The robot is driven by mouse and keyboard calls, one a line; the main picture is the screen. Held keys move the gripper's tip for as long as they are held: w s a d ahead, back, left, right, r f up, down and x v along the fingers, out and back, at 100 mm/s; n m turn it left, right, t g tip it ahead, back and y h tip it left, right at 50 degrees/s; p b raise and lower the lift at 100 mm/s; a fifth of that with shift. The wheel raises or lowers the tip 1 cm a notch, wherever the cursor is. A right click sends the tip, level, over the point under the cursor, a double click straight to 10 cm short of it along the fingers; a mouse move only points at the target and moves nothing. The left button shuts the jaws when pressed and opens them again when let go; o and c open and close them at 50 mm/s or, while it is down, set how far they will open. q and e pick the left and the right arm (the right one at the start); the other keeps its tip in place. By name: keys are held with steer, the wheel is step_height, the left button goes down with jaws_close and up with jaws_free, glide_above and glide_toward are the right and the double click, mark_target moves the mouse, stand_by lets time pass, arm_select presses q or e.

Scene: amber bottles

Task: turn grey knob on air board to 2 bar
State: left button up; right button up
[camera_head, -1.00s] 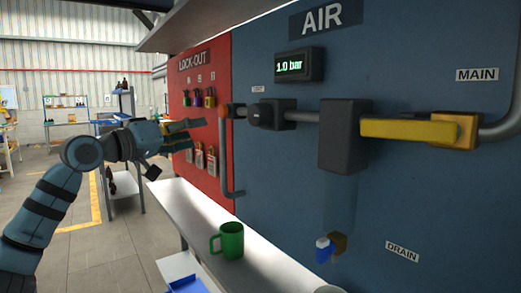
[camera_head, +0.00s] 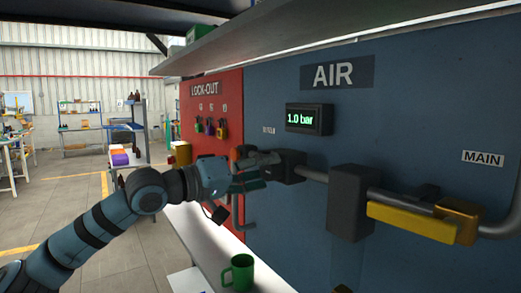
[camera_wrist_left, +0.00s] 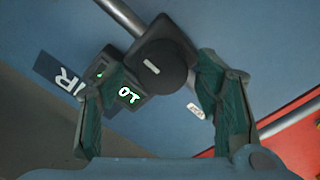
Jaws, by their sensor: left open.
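The grey knob (camera_wrist_left: 155,68) is a dark round knob with a white mark on its face. In the left wrist view it sits between the two fingers of my left gripper (camera_wrist_left: 160,62), with gaps at both sides. In the head view the left gripper (camera_head: 265,170) is open just in front of the knob's dark regulator body (camera_head: 290,166), and its fingers partly hide the knob. The display (camera_head: 309,119) on the blue air board (camera_head: 400,110) reads 1.0 bar. My right gripper is not in view.
A pipe runs right from the regulator to a dark block (camera_head: 347,203) and a yellow handle (camera_head: 412,221). A shelf (camera_head: 300,45) overhangs the board. A green mug (camera_head: 239,272) stands on the white ledge (camera_head: 205,243) below. The red lock-out board (camera_head: 222,110) is to the left.

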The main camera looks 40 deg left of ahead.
arm_select(q)
steer(key=shift+w+f, duration=0.1)
steer(key=shift+f, duration=0.05)
steer(key=shift+c, duration=0.6)
steer(key=c, duration=1)
steer(key=shift+c, duration=0.2)
steer(key=shift+m, duration=0.3)
steer(key=m, duration=1.1)
